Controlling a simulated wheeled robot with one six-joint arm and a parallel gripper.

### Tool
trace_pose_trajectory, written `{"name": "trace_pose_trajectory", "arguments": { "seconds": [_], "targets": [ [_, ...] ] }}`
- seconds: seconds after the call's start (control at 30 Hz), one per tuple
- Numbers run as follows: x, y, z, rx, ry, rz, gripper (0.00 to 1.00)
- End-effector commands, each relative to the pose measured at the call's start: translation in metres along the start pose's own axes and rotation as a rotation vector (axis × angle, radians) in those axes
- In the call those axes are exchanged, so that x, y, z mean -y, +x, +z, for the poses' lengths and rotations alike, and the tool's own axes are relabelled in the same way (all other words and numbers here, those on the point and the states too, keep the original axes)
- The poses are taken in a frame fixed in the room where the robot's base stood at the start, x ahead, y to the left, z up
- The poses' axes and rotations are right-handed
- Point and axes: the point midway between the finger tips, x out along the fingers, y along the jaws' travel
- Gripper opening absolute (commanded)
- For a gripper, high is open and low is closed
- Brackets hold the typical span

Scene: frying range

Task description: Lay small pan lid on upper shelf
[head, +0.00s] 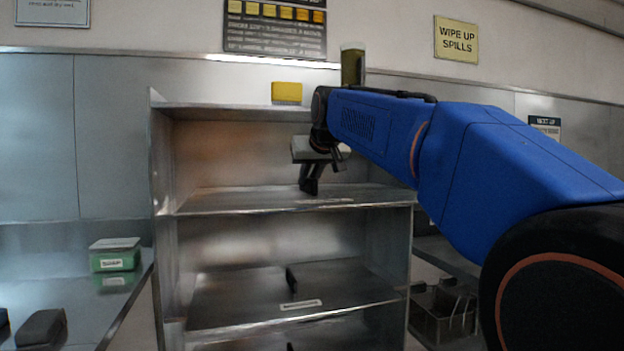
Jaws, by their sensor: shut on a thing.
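The upper shelf (230,201) is the metal board in the upper part of the open steel rack. My gripper (310,187) reaches into this bay from the right, with its fingers pointing down just above the board. It is shut on the small pan lid (338,201), which shows only as a thin, pale metal edge low at the fingertips, close to the shelf surface. The lid blends with the steel. I cannot tell whether it touches the shelf, and my fingers hide part of it.
The rack's left side wall (163,200) and top board bound the bay. A yellow block (287,92) and a dark green bottle (352,66) stand on top. A lower shelf (235,300) holds a dark upright piece (292,279). The upper shelf's left part is clear.

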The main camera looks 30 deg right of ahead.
Motion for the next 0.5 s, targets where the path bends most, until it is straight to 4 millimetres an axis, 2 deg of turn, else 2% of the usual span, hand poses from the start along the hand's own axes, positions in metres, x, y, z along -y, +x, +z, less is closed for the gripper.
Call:
{"name": "trace_pose_trajectory", "arguments": {
  "seconds": [0.5],
  "targets": [
    [0.000,0.052,-0.032,-0.002,0.000,0.000,0.00]
  ]
}}
